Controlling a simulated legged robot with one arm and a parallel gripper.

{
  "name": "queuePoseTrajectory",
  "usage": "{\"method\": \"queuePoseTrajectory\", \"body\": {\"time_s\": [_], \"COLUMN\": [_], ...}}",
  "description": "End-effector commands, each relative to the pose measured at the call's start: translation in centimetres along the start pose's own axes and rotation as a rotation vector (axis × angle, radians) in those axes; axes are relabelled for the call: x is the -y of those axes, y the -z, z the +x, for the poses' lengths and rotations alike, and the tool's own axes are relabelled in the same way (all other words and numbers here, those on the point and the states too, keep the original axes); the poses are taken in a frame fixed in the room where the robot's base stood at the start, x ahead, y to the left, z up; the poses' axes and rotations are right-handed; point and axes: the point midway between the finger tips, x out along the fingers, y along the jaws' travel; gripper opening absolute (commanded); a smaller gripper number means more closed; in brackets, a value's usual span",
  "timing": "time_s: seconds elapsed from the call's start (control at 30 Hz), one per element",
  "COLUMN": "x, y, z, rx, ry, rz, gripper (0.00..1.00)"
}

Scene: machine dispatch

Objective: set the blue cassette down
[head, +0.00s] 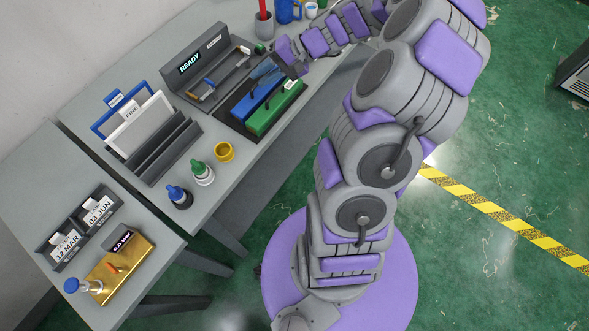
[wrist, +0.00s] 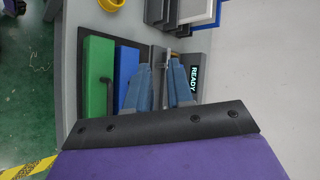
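The blue cassette (head: 257,99) lies flat in a dark tray (head: 236,124), beside the green cassette (head: 277,108). In the wrist view the blue cassette (wrist: 127,76) is just left of my gripper (wrist: 159,66), with the green cassette (wrist: 98,75) further left. My gripper's two blue-grey fingers are spread, with a gap between them and nothing visible held. The left finger overlaps the cassette's right edge in that view; I cannot tell whether it touches. In the head view my gripper (head: 266,69) is over the tray's far side, and the arm partly hides it.
A grey machine showing READY (head: 190,62) stands behind the tray. Bare table lies left of the tray.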

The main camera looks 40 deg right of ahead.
Motion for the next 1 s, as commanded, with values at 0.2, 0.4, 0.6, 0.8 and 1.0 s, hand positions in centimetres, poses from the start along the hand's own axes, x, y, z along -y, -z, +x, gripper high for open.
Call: {"method": "queuePoseTrajectory", "body": {"time_s": [0.2, 0.4, 0.6, 0.8, 1.0], "x": [4.8, 4.9, 2.9, -0.3, -2.9], "y": [-10.7, -19.2, -26.1, -30.8, -33.0], "z": [2.4, 2.2, 0.2, -3.1, -6.0], "rx": [0.181, 0.287, 0.334, 0.323, 0.283], "ry": [-0.197, -0.405, -0.624, -0.833, -0.966], "rz": [-0.192, -0.332, -0.448, -0.530, -0.567], "gripper": [0.22, 0.22, 0.22, 0.22, 0.22]}}
